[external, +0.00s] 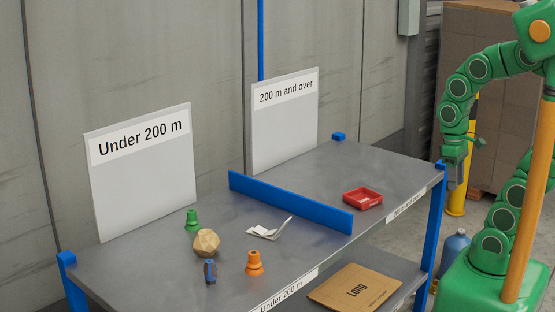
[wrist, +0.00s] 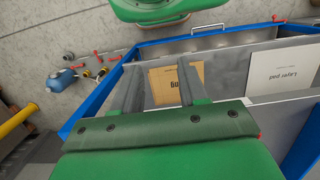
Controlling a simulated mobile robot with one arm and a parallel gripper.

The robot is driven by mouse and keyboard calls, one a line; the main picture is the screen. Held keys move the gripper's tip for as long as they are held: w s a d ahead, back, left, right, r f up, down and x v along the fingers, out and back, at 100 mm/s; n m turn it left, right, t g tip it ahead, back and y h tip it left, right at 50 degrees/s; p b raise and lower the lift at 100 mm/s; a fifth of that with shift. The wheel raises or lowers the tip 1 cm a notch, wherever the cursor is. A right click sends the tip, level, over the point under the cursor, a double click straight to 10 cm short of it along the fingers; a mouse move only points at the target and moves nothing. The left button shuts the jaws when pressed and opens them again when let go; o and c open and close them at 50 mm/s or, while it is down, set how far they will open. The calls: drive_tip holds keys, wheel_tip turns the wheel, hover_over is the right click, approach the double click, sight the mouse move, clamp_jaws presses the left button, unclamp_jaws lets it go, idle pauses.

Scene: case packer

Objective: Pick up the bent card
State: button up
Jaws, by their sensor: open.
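The bent card (external: 267,231) is a small white piece on the grey table, just in front of the blue divider, on the "Under 200 m" side. One part lies nearly flat and another slants up to the right. My gripper (external: 456,176) hangs beyond the table's right end, well apart from the card. In the wrist view its two fingers (wrist: 158,80) are spread with nothing between them. The card is not visible in the wrist view.
The blue divider (external: 290,203) crosses the table. A green piece (external: 192,221), a faceted tan ball (external: 206,243), a dark blue piece (external: 210,271) and an orange piece (external: 254,263) stand left of the card. A red tray (external: 362,199) sits right of the divider. Signboards stand behind.

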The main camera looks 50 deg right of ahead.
drive_tip(key=o, duration=0.4)
drive_tip(key=shift+c, duration=0.2)
